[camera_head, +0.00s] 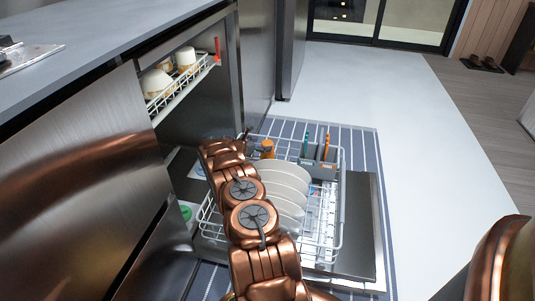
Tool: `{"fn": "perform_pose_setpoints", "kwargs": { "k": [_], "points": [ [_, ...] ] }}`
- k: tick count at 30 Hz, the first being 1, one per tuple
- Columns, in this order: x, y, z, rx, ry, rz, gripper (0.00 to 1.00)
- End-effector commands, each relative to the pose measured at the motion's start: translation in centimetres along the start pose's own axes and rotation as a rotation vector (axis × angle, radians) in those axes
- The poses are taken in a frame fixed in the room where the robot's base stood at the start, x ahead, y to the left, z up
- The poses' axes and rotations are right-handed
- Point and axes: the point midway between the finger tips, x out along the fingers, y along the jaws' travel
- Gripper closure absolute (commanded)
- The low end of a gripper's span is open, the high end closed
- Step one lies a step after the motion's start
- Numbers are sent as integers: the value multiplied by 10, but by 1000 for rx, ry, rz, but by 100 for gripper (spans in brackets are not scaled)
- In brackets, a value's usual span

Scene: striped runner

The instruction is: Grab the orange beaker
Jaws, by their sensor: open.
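The orange beaker (267,149) appears as a small orange shape at the back of the pulled-out lower dishwasher rack (341,205), behind the white plates. It is small in the picture, and its lower part is hidden. My copper arm reaches over the left side of the rack. My gripper (244,135) is at the arm's far end, just left of the beaker in the picture. It is open, with little of it showing beyond the arm. I cannot tell how far its fingers are from the beaker.
White plates (284,185) stand in the rack. A grey cutlery basket (318,169) with green and orange handles is to their right. Cups (157,83) sit on the upper rack at left. The counter (100,35) overhangs there. Pale floor (430,150) at right is clear.

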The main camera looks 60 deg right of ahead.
Motion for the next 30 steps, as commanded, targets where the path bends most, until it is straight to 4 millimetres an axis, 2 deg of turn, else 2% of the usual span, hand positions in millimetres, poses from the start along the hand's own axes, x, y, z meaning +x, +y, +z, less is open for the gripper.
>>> {"fn": "perform_pose_setpoints", "kwargs": {
  "k": [6, 14, 30],
  "points": [
    [18, 0, 0, 4, 0, 0, 14],
    [19, 0, 1, 2, 0, 2, 14],
    [19, 0, 1, 2, 0, 2, 68]
  ]
}}
